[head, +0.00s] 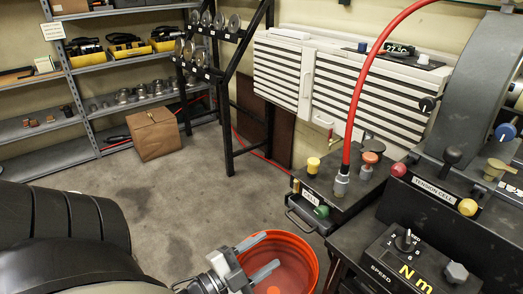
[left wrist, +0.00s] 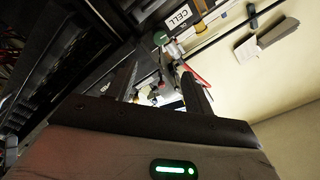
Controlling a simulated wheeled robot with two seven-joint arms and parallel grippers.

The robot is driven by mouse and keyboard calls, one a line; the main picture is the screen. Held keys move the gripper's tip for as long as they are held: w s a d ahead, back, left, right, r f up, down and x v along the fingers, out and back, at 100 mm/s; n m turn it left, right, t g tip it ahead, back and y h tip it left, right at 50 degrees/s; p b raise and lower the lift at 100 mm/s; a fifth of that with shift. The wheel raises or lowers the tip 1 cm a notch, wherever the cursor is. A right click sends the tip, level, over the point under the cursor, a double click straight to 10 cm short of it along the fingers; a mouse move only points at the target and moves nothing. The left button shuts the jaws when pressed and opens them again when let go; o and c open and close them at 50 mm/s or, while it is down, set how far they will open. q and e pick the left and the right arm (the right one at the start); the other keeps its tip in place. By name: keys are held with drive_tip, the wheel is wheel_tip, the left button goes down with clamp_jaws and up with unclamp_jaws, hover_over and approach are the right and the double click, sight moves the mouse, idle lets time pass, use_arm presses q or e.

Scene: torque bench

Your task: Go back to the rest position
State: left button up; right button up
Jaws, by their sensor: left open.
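My left gripper (head: 271,250) is at the bottom middle of the head view, with its two grey fingers spread apart and nothing visible between them. It is above the open mouth of an orange bucket (head: 312,262), whose near part is cut off by the frame. In the left wrist view the two dark fingers of the left gripper (left wrist: 160,70) also stand apart, with only distant clutter seen between them. My right gripper is not in view.
Right of the bucket stand a dark bench block with a red hose (head: 356,100) and a speed panel (head: 408,262). A white drawer cabinet (head: 340,85) lines the back wall. A cardboard box (head: 153,134) sits by the shelves. The floor (head: 170,200) in the middle is clear.

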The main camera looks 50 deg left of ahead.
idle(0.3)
use_arm(q)
drive_tip(key=d+f+n+g+h, duration=0.1)
drive_tip(key=d+f+n+g, duration=0.2)
drive_tip(key=d, duration=0.5)
drive_tip(key=s+d+f+n+g, duration=0.1)
drive_tip(key=d+f+n+g, duration=0.2)
drive_tip(key=d, duration=0.6)
drive_tip(key=n+g, duration=0.2)
drive_tip(key=shift+s+d+n+h, duration=0.2)
drive_tip(key=shift+n+h, duration=0.1)
drive_tip(key=shift+h, duration=0.1)
